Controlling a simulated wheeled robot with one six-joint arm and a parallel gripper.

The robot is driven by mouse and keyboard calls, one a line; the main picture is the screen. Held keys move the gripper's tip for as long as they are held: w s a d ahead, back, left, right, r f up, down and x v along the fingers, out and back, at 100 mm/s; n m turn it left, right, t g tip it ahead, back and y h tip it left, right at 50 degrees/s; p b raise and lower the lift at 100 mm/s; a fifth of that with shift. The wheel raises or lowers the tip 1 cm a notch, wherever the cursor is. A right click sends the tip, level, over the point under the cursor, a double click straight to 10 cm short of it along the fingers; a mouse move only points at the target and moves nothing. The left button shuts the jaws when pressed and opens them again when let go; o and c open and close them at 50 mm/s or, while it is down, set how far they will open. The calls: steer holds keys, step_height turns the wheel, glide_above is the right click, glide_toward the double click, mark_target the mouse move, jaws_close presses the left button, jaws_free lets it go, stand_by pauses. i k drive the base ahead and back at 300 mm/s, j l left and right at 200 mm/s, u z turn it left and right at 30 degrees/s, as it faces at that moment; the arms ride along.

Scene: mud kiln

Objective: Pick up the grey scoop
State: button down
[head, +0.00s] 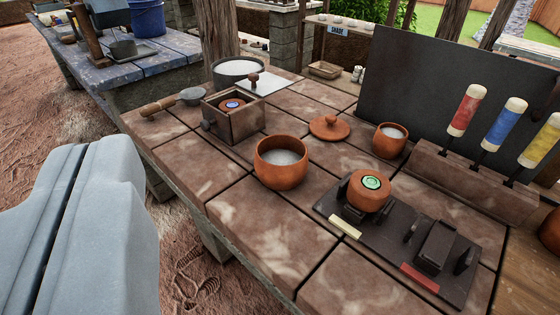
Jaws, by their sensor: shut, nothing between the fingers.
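The grey scoop (192,97) lies on the brown tiled table, near its far left edge. Its wooden handle points left, towards the table's edge, and its grey bowl is beside a wooden box. My gripper (92,160) is the large pale grey shape at the lower left. Its two fingers are together and hold nothing. It is off the table's left side, nearer to me than the scoop and well apart from it.
Beside the scoop stand a wooden box (236,127) and a bowl of white powder (238,67). A clay pot (280,173), a lid (329,127), a smaller cup (390,145) and a dark fixture (390,244) stand nearer. A blue table (165,62) is behind at left.

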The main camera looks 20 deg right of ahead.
mark_target(191, 96)
steer(key=i+j+z, duration=0.35)
steer(key=i+j, duration=0.8)
steer(key=i+l, duration=0.05)
